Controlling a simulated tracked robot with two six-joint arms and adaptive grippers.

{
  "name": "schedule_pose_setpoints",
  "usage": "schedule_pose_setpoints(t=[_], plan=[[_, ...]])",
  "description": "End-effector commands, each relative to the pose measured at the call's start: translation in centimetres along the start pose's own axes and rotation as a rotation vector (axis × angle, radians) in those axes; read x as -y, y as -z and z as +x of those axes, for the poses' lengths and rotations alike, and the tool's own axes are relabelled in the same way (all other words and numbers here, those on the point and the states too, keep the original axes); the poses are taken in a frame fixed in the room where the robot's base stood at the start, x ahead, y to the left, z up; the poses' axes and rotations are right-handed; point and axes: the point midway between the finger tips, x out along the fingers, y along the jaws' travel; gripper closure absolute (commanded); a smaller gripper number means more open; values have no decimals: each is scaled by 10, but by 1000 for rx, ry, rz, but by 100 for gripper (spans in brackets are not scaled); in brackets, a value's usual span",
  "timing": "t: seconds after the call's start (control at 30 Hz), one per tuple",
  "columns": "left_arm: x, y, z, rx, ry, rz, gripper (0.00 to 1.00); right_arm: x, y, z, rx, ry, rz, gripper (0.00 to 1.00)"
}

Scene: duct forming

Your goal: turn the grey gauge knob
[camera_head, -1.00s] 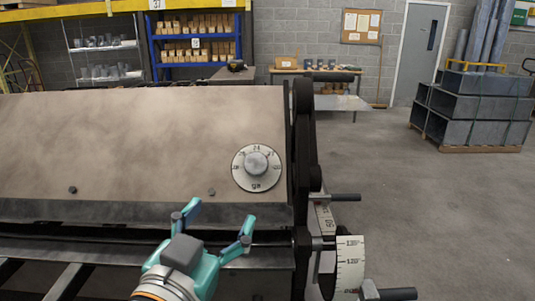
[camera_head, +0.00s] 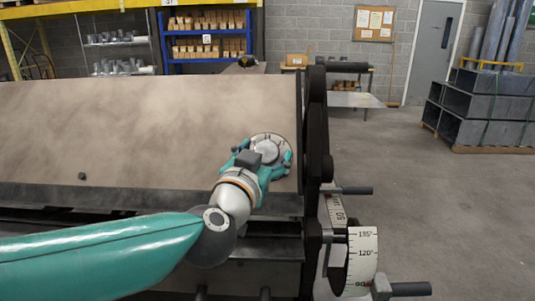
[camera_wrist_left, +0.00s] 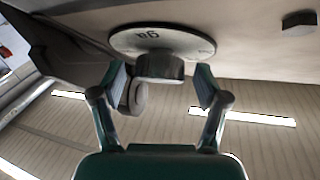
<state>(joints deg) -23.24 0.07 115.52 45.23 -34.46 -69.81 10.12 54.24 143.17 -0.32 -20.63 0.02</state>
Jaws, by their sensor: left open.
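The grey gauge knob (camera_head: 266,151) sits on a pale round dial (camera_head: 271,139) at the right end of the machine's tan sloping panel. My left gripper (camera_head: 262,158) is open in front of the dial and partly covers it in the head view. In the left wrist view the knob (camera_wrist_left: 159,67) stands out from the dial plate (camera_wrist_left: 180,40), marked "ga". The open fingers of my left gripper (camera_wrist_left: 161,90) are on either side, just short of the knob, with gaps visible. My right gripper is not in view.
The tan panel (camera_head: 130,120) carries a small dark bolt (camera_head: 82,176). Right of the dial are the machine's dark end frame (camera_head: 316,140), a protruding handle (camera_head: 345,190) and a curved angle scale (camera_head: 361,255). Open floor lies farther right.

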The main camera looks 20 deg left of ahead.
Motion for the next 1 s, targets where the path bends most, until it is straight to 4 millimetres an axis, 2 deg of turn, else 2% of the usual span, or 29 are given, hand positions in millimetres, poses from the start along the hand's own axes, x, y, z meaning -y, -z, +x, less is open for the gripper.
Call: schedule_pose_setpoints(t=[0.13,0.43,0.8,1.0], plan=[[0,0,9,1,0,0,26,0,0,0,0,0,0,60],[0,0,11,0,-1,0,26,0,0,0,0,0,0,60],[-1,0,10,0,-1,0,86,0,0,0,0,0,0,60],[-2,0,10,0,5,-6,86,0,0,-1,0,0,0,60]])
